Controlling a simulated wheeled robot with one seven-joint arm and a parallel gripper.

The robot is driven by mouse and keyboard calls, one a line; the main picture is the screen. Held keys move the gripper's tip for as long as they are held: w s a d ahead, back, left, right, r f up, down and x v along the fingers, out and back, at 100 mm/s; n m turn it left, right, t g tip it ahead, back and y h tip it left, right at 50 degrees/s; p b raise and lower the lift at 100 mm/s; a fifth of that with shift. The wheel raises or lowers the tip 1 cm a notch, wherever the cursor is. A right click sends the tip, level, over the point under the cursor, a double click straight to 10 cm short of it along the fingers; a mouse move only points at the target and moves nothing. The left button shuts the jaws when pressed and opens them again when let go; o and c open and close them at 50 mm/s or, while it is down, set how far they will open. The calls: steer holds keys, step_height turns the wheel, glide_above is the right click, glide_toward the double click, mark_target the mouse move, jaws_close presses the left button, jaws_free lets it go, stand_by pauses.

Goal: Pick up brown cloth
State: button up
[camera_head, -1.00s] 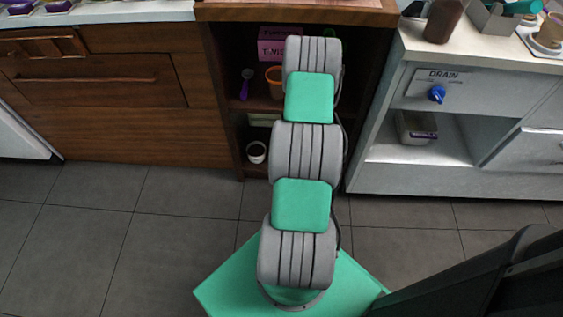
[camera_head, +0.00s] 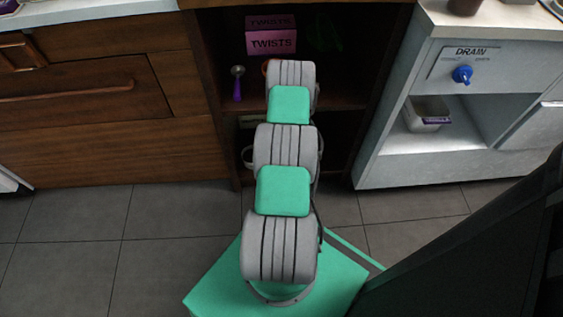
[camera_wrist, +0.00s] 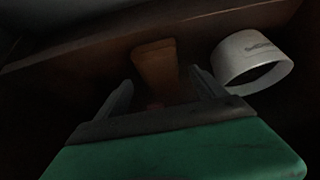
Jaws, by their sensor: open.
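A brown, flat-looking piece (camera_wrist: 155,62), which looks like the brown cloth, lies ahead in the dark shelf in the wrist view. My gripper (camera_wrist: 161,79) is open, with one finger on each side of the near end of the brown piece. I cannot tell whether the fingers touch it. A small reddish spot shows low between the fingers. In the head view my arm covers the gripper and the cloth.
A white cup-like ring (camera_wrist: 252,62) lies close right of my gripper. The open cabinet holds a pink TWISTS box (camera_head: 271,42) and a purple-handled scoop (camera_head: 238,85). Cabinet walls bound both sides. A grey counter with a blue DRAIN knob (camera_head: 462,75) stands right.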

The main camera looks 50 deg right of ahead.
steer(key=shift+w+d+f, duration=0.2)
steer(key=shift+w+f, duration=0.05)
steer(key=shift+f, duration=0.35)
steer(key=shift+r, duration=0.1)
steer(key=shift+c, duration=0.2)
steer(key=c, duration=1.4)
